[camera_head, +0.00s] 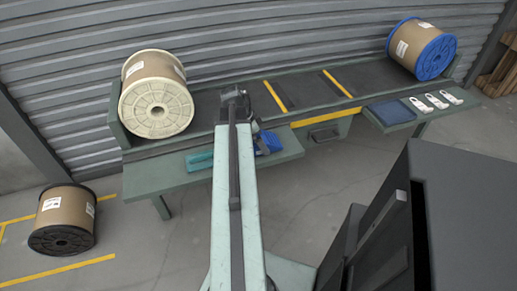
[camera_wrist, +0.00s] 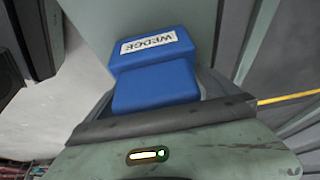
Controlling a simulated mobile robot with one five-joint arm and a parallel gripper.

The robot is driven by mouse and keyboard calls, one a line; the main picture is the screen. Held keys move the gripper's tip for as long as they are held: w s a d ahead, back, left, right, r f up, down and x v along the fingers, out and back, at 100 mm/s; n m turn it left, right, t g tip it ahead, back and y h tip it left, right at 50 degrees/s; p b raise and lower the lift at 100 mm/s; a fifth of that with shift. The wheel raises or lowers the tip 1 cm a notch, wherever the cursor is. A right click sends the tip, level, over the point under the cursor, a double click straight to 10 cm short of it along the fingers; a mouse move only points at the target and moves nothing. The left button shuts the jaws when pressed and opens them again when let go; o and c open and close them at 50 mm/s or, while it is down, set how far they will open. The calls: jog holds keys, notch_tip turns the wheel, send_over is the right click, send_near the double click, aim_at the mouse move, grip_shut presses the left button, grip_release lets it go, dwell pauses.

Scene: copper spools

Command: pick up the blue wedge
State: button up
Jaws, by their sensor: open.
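The blue wedge (camera_wrist: 156,88) lies in the middle of the wrist view, with a white label reading WEDGE on its far part. In the head view the wedge (camera_head: 268,142) shows on the lower front shelf, just right of my arm and partly hidden by it. My gripper (camera_wrist: 165,120) shows in the wrist view as a dark-edged grey-green part at the bottom, just below the wedge in the picture. It is open with nothing seen held in it. Its fingertips are not clearly visible, and I cannot tell whether it touches the wedge.
A teal item (camera_head: 203,160) lies on the shelf (camera_head: 150,180) left of my arm. A cream spool (camera_head: 156,95) and a blue spool (camera_head: 421,48) sit on the rack above. A black spool (camera_head: 62,220) stands on the floor. A dark blue tray (camera_head: 390,112) and white tags (camera_head: 436,101) lie right.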

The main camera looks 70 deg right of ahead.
jog(key=c, duration=2)
jog(key=shift+r+p, duration=0.1)
jog(key=shift+p, duration=0.2)
notch_tip(320, 180, up, 10)
jog(key=p, duration=1)
